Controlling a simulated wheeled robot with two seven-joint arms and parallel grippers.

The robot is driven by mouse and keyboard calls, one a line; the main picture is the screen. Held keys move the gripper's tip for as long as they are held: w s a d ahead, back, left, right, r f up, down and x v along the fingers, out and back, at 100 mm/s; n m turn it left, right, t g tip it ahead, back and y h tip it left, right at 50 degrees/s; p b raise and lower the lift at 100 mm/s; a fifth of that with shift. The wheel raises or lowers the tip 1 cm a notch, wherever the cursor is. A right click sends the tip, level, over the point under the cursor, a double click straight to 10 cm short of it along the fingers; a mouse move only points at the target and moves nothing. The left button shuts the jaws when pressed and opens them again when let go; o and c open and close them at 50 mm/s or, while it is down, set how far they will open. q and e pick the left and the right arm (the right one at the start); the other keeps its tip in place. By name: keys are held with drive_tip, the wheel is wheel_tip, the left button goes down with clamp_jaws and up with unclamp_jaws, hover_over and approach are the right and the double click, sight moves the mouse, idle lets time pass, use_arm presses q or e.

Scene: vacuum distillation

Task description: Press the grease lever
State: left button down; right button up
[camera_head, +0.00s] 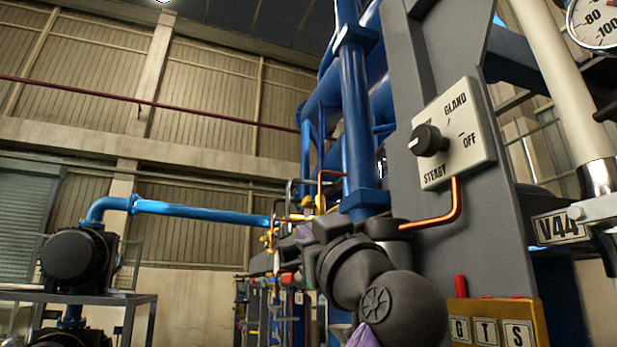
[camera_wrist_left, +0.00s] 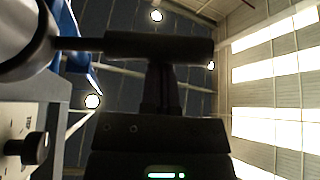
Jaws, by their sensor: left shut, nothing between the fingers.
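In the left wrist view a dark bar with a thick grip, which looks like the grease lever (camera_wrist_left: 160,46), reaches right from a round pale fitting with a black ring (camera_wrist_left: 25,40). My left gripper (camera_wrist_left: 162,85) is shut and empty. Its fingers point up at the underside of the grip, close to it or touching; I cannot tell which. In the head view my black left arm crosses low centre, in front of the grey column. There I cannot make out the lever or the fingertips clearly. My right gripper is not in view.
A switch plate (camera_head: 463,141) with a black knob (camera_head: 428,140) is on the grey column (camera_head: 405,80), above an orange pipe (camera_head: 446,215) close to my arm. Blue pipes (camera_head: 356,130) rise behind. A gauge (camera_head: 600,20) and a V44 tag (camera_head: 560,227) are at right.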

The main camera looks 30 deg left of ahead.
use_arm(q)
drive_tip(key=b+v, duration=0.5)
drive_tip(key=v, duration=0.5)
idle(1.5)
